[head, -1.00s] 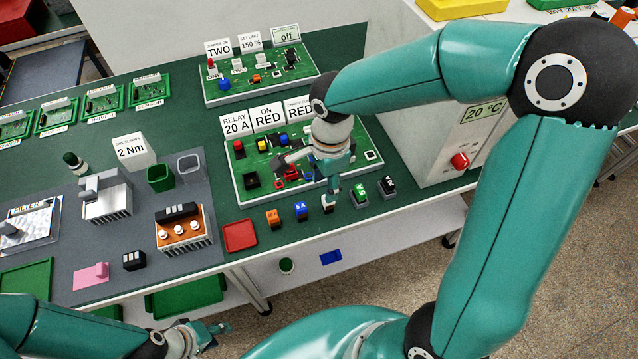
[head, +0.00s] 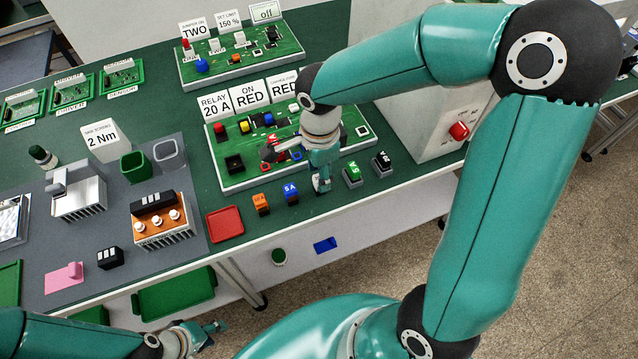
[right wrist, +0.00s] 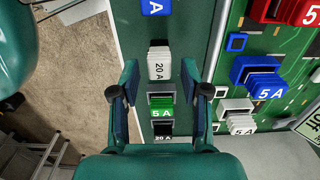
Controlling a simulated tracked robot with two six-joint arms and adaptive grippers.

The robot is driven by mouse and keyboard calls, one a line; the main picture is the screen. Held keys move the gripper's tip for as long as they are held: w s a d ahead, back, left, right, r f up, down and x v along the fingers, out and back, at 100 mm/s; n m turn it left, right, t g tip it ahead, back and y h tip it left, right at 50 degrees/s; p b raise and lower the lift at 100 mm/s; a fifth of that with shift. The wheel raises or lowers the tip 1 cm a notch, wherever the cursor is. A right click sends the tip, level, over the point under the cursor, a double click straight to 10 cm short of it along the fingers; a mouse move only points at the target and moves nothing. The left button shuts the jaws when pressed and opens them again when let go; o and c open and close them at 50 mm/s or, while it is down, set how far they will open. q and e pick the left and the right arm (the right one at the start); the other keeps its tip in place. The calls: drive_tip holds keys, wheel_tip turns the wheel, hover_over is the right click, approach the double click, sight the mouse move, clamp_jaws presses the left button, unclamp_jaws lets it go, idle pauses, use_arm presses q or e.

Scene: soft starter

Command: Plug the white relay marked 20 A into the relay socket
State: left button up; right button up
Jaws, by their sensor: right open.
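The white relay marked 20 A (right wrist: 158,65) stands on the green bench top. In the right wrist view it lies between the fingertips of my right gripper (right wrist: 159,78), with a gap on each side. My right gripper (head: 322,184) is open; in the head view it hides most of the relay. A black socket (head: 234,163), which looks like the relay socket, sits empty at the near left of the green board (head: 300,167), below the RELAY 20 A sign (head: 216,106). My left gripper (head: 208,332) is low at the bottom left, away from the bench top; its opening is unclear.
An orange relay (head: 261,204) and a blue relay (head: 291,193) stand left of my right gripper. A green relay (head: 352,176) and a black relay (head: 381,163) stand right of it. A red tray (head: 225,223) lies at the front edge. A grey cabinet (head: 425,125) stands right.

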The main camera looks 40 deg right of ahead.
drive_tip(key=shift+f+b, duration=0.4)
drive_tip(key=shift+f, duration=0.25)
use_arm(q)
drive_tip(key=shift+f, duration=0.8)
use_arm(e)
clamp_jaws()
use_arm(q)
drive_tip(key=shift+r, duration=0.15)
use_arm(e)
drive_tip(key=shift+r, duration=0.25)
use_arm(q)
drive_tip(key=shift+r+p, duration=1.05)
drive_tip(key=shift+p, duration=0.15)
use_arm(e)
drive_tip(key=shift+r, duration=1.8)
